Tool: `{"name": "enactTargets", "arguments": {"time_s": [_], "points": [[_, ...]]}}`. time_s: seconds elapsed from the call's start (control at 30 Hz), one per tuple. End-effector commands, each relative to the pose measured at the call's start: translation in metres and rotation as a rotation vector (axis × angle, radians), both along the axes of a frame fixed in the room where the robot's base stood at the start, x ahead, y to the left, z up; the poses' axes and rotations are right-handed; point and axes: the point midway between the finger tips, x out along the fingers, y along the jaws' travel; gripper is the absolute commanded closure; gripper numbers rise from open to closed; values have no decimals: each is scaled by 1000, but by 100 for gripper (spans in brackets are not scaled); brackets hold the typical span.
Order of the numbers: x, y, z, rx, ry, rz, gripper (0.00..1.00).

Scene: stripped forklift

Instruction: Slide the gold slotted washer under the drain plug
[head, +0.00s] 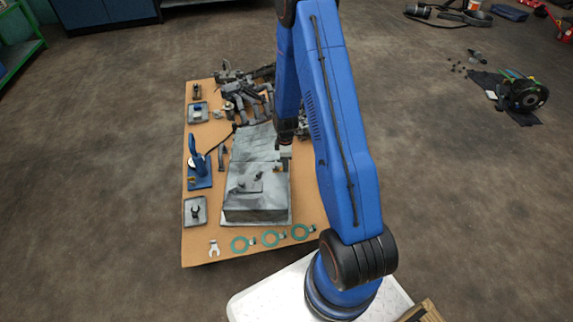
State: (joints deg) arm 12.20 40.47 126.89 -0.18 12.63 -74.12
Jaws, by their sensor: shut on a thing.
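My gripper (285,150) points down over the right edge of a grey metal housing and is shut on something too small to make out. A small gold-coloured piece (191,182) shows on the blue stand at the left of the board; I cannot tell if it is the gold slotted washer. I cannot pick out the drain plug with certainty. Small dark fittings stand on the grey housing (256,200). A silver forked piece (214,247) lies at the board's front left.
Dark machine parts (250,97) crowd the back. My arm hides the board's right side.

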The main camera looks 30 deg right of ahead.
Motion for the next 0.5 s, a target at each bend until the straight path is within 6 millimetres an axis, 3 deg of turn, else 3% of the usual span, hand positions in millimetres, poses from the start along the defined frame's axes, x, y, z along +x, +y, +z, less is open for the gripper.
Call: {"name": "enactTargets", "arguments": {"time_s": [0.1, 0.13, 0.2, 0.5], "points": [[0, 0, 0, 0, 0, 0, 100], [0, 0, 0, 0, 0, 0, 77], [0, 0, 0, 0, 0, 0, 61], [0, 0, 1, 0, 0, 0, 60]]}}
